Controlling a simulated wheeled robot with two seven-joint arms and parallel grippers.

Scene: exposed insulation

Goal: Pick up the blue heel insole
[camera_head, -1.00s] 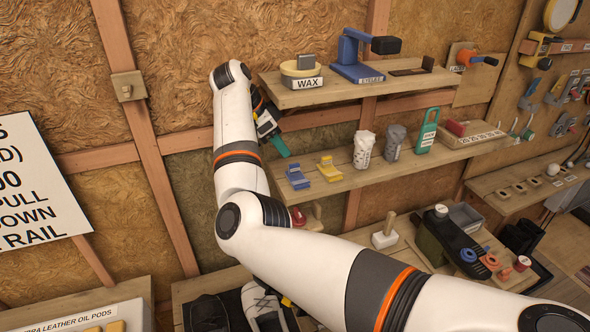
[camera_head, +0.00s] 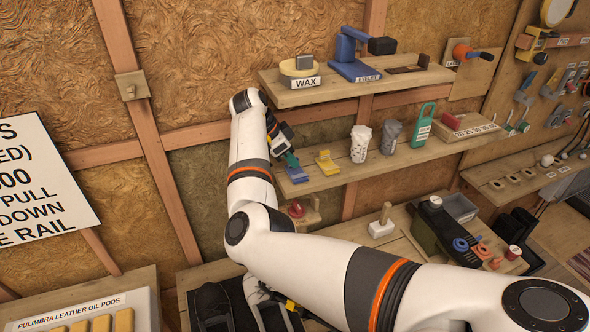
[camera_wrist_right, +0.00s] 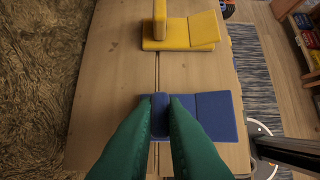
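The blue heel insole (camera_head: 296,174) sits on the middle wall shelf, at its left end. It has a flat blue base and an upright part. My right gripper (camera_head: 292,160) has come down to it from above. In the right wrist view, the green fingers (camera_wrist_right: 161,104) stand on both sides of the upright part of the blue insole (camera_wrist_right: 213,115), with no clear gap between. The insole's base still appears to rest on the shelf; the fingers hide part of it.
A yellow insole (camera_head: 327,163) stands just right of the blue one, and also shows in the wrist view (camera_wrist_right: 190,32). Two patterned cups (camera_head: 361,144) and a green tag-like item (camera_head: 424,124) are further right. The upper shelf (camera_head: 350,84) with wax overhangs. The wall is close behind.

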